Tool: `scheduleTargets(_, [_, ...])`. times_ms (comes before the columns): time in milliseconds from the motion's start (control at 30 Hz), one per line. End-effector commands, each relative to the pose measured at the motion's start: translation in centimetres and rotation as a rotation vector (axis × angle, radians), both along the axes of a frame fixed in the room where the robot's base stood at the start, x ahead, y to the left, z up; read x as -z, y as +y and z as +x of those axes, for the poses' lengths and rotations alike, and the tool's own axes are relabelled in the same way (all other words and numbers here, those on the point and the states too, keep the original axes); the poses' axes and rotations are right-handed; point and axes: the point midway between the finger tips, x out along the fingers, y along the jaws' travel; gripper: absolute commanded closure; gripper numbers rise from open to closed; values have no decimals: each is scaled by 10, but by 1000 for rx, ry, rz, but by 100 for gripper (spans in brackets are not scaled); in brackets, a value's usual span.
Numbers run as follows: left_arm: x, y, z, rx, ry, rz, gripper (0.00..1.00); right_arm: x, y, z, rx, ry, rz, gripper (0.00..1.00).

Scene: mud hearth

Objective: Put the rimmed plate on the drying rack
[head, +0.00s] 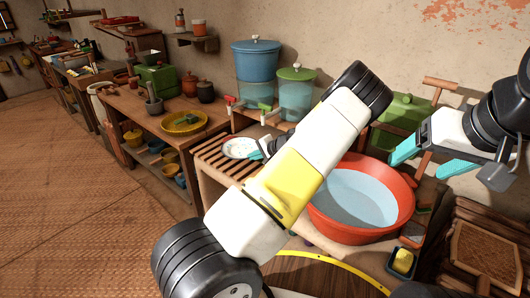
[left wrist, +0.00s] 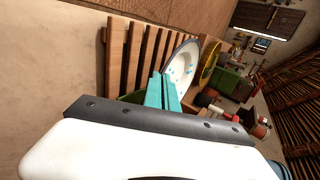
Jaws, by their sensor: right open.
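The rimmed plate (head: 238,149) is white with blue spots and a dark rim; it also shows in the left wrist view (left wrist: 184,64). My left gripper (head: 262,146) is shut on the plate's edge, its teal fingers (left wrist: 163,92) close together at the rim. The drying rack (head: 212,160) is a wooden slatted rack; its slats also show in the left wrist view (left wrist: 130,55). The plate is over or at the rack in the head view; whether it touches the slats I cannot tell. My right gripper (head: 432,158) is open and empty above the basin's right side.
A red basin of water (head: 405,200) stands right of the rack, partly behind my left arm. Blue (head: 255,62) and green-lidded (head: 297,90) water containers stand behind the rack. A yellow plate (head: 184,122) lies on the left bench. A sponge dish (head: 402,262) is at the front right.

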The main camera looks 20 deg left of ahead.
Motion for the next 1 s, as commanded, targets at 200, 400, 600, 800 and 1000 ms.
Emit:
scheduleTargets(200, [28,0,0,-1,-1,0,100,0,0,0,0,0,0,25])
scheduleTargets(400, [49,0,0,0,1,1,100,0,0,0,0,0,0,25])
scheduleTargets(600, [66,0,0,-2,-2,-1,100,0,0,0,0,0,0,25])
scheduleTargets(800, [66,0,0,-2,-2,-1,100,0,0,0,0,0,0,25])
scheduleTargets(1000, [69,0,0,-2,-2,-2,90,0,0,0,0,0,0,25])
